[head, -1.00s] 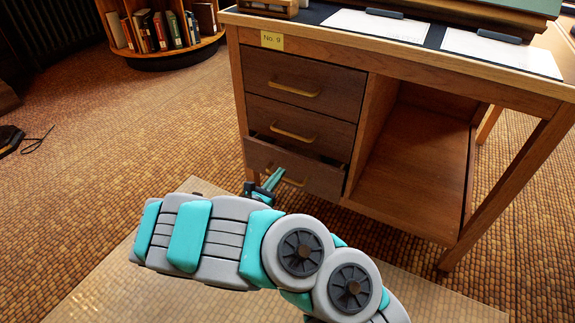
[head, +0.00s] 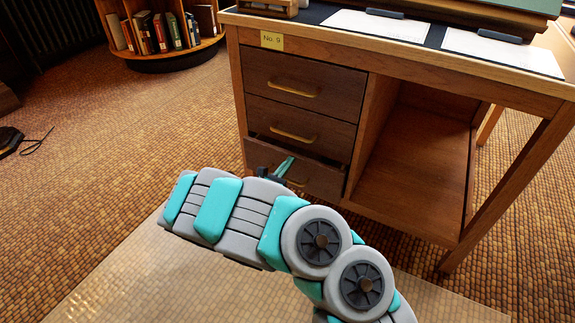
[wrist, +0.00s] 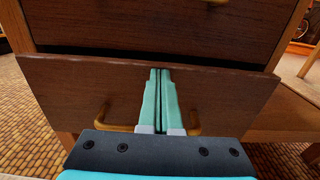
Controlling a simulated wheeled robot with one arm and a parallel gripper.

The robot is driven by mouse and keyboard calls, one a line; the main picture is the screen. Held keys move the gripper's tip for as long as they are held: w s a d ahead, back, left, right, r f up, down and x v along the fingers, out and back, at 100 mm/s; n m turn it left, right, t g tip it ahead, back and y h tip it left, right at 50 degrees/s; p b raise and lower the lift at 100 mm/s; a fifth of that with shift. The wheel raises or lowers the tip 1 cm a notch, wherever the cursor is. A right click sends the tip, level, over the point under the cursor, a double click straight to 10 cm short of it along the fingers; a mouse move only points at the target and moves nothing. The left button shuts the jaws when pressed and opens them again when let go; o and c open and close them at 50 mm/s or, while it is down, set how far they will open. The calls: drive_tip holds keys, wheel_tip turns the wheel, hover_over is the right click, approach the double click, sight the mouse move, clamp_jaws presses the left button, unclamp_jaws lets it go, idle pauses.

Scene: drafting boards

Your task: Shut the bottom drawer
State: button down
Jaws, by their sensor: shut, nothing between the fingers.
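The bottom drawer (head: 318,180) of the wooden desk stands a little open, with a dark gap above its front panel. In the wrist view its brown front (wrist: 225,90) spans the picture, and its brass handle (wrist: 104,115) shows on both sides of my fingers. My gripper (head: 289,163) is shut and empty, its teal fingers together. In the wrist view the fingertips (wrist: 160,73) lie in front of the drawer's face, near its top edge, over the middle of the handle. I cannot tell whether they touch the panel. My arm hides the drawer's lower left part in the head view.
The middle drawer (head: 298,127) and top drawer (head: 298,85) look shut. An open compartment (head: 415,150) is to the right of the drawers. A round bookcase (head: 165,50) stands far off at the back left.

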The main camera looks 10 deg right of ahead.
sight(294, 154)
drive_tip(key=b+x, duration=0.1)
drive_tip(key=x, duration=0.3)
drive_tip(key=shift+d, duration=0.1)
drive_tip(key=shift+w, duration=0.15)
drive_tip(key=shift+r, duration=0.15)
